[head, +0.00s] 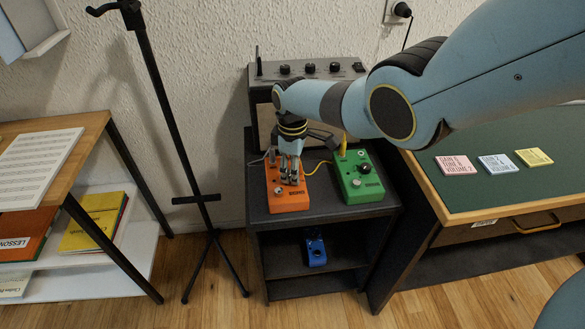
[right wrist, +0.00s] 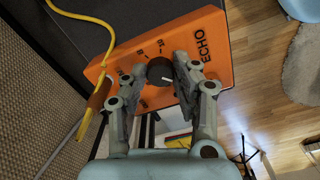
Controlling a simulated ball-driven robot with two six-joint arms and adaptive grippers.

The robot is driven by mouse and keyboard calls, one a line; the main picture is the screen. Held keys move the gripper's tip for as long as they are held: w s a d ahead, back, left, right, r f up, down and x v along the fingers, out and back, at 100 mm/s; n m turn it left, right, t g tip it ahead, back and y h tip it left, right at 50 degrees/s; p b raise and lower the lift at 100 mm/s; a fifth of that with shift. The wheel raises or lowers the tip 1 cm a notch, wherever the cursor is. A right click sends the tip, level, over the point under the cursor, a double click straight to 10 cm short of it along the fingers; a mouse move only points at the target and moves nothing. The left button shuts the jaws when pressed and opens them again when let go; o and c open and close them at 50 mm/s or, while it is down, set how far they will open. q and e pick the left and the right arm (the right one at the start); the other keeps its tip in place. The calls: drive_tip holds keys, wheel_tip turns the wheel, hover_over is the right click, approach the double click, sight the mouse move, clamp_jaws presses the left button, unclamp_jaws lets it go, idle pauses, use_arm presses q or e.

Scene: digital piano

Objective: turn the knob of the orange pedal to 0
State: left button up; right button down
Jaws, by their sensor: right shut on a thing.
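The orange pedal (head: 288,195) lies on top of the dark shelf stand, left of the green pedal (head: 360,180). My right gripper (head: 291,176) reaches down over the orange pedal and hides its knob in the head view. In the right wrist view the orange pedal (right wrist: 208,48) shows the word ECHO and dial marks too small to read surely. Its dark round knob (right wrist: 158,70) sits between the fingers of my right gripper (right wrist: 160,76), which is shut on it. A short white line on the knob points toward the picture's right. My left gripper is not in view.
An amplifier (head: 308,70) stands behind the pedals. A yellow cable (head: 322,169) runs beside the orange pedal. A blue pedal (head: 316,248) sits on the shelf below. A black stand (head: 180,130) rises at the left, and a green-topped desk (head: 480,192) is at the right.

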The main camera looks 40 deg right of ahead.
drive_tip(key=c, duration=1)
unclamp_jaws()
wheel_tip(320, 180, up, 12)
